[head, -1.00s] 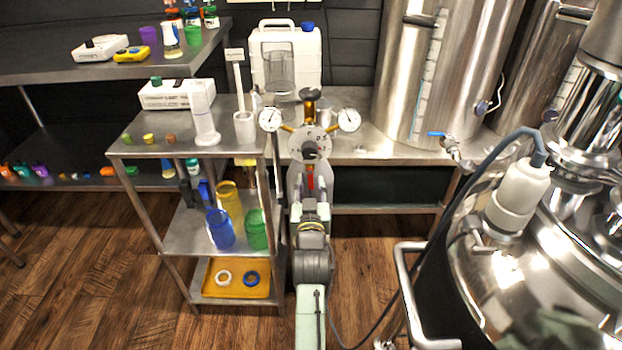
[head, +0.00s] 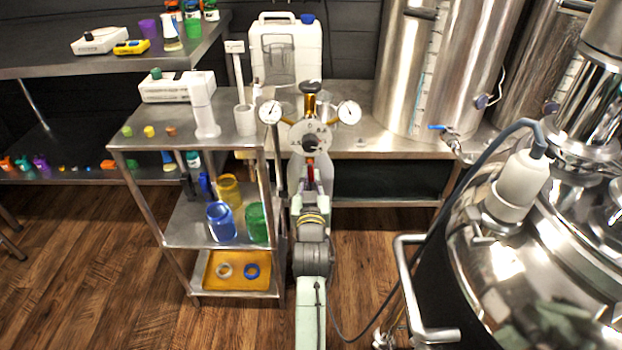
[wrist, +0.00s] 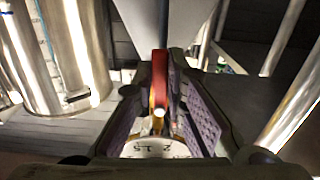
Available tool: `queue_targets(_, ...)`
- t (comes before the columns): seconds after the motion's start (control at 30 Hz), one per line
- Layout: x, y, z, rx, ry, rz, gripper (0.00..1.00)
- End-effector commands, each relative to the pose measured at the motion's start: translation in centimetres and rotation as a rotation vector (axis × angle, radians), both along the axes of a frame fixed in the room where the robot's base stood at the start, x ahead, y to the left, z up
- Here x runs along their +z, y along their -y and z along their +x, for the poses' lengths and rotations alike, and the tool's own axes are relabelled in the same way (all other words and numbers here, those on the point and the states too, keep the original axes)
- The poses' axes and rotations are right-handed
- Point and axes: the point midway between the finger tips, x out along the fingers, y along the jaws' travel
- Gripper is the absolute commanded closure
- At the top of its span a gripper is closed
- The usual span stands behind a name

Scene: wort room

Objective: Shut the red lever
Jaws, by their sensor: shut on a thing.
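The red lever (wrist: 160,78) stands between my gripper's two purple pads in the wrist view. My gripper (wrist: 163,105) is shut on it. Beyond it shows part of a pale dial (wrist: 155,148) with printed numbers. In the head view the regulator (head: 310,138) has a round dial face with a dark centre and two white gauges, left (head: 270,112) and right (head: 349,112). My gripper (head: 312,182) is just below the dial, with a little of the red lever (head: 310,161) showing. My arm hides most of the lever there.
A steel shelf rack (head: 181,232) with jugs and a yellow tray stands close on the left. A shiny steel vessel (head: 540,270) with a handle fills the right. A steel bench (head: 380,146) with a white jerrycan (head: 287,50) and tall tanks is behind.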

Motion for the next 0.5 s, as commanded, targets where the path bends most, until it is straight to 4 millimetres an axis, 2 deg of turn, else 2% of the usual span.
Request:
queue_targets(0.3, 0.05, 0.51, 0.04, 0.0, 0.001, -0.138, 1.0)
queue_targets(0.5, 0.11, 0.54, 0.04, 0.0, 0.001, -0.141, 1.0)
